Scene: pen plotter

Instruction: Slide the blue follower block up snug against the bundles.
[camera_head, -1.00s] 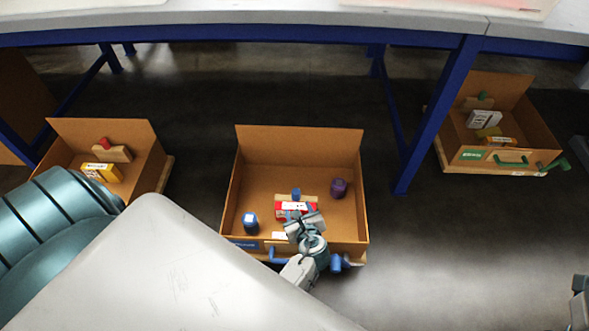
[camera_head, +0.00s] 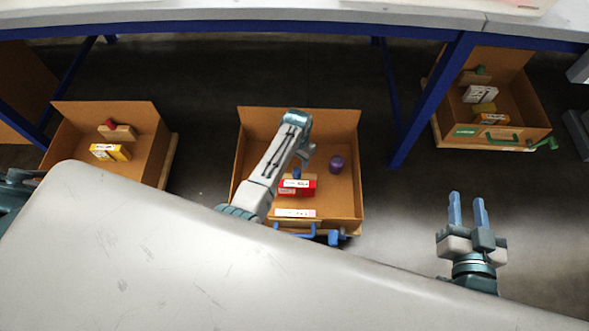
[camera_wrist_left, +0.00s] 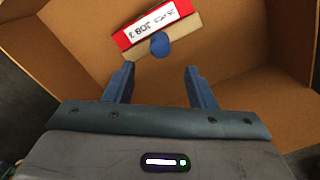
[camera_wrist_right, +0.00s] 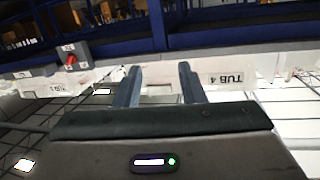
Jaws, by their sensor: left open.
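The follower block (camera_wrist_left: 184,34) is a tan bar with a round blue knob (camera_wrist_left: 160,45) on it. In the left wrist view it lies along the near side of a red bundle with a white label (camera_wrist_left: 150,27) and appears to touch it; any thin gap cannot be told. The red bundle shows in the head view (camera_head: 305,189), with the blue knob (camera_head: 296,172) behind it. My left gripper (camera_wrist_left: 158,68) is open and empty, its fingertips short of the knob and one to each side. My right gripper (camera_head: 467,200) is open and empty, outside the box.
The middle cardboard box (camera_head: 349,205) has walls all round and a blue handle (camera_head: 294,230) in front. A purple jar (camera_head: 336,163) stands right of the bundle. Other boxes stand at left (camera_head: 150,150) and right (camera_head: 530,110). A blue table leg (camera_head: 420,120) rises between two boxes.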

